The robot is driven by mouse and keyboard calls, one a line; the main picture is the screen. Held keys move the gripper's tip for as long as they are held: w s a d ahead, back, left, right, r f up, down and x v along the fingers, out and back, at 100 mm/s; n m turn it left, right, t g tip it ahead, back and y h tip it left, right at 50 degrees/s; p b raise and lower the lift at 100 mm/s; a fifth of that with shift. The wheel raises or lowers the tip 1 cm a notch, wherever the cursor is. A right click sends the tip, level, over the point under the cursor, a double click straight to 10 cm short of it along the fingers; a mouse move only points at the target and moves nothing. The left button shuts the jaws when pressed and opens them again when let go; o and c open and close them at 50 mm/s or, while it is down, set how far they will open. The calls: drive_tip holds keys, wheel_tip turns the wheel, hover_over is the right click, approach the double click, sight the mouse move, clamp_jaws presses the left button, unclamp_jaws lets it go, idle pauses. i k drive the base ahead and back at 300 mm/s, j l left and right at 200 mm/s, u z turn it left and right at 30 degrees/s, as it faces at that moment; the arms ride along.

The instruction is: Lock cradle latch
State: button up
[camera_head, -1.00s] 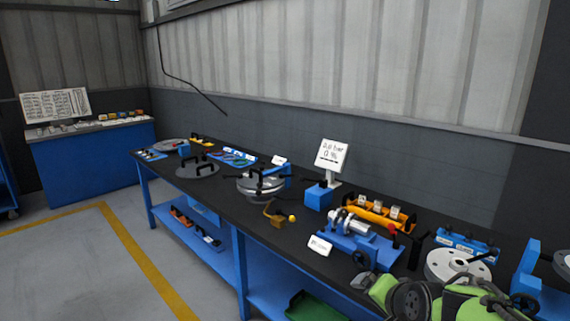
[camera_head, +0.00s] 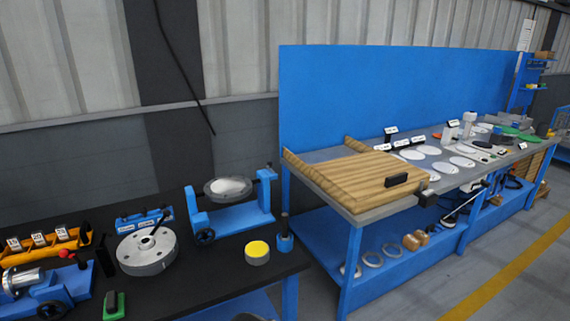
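A blue cradle (camera_head: 237,218) stands near the right end of the black-topped bench. It holds a round grey metal shell (camera_head: 228,187) between its two uprights. A black handwheel (camera_head: 205,236) is on the cradle's left front. A small dark part shows at the top of the right upright, but it is too small to tell whether it is the latch or how it is set. My gripper is not in view.
A flanged grey disc (camera_head: 147,251) lies left of the cradle. A yellow-topped cylinder (camera_head: 257,250) and a blue holder with a dark upright handle (camera_head: 284,240) stand to its right. A blue bench with a wooden board (camera_head: 362,178) is further right.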

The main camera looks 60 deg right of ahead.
sight(270, 163)
drive_tip(key=z, duration=1.7)
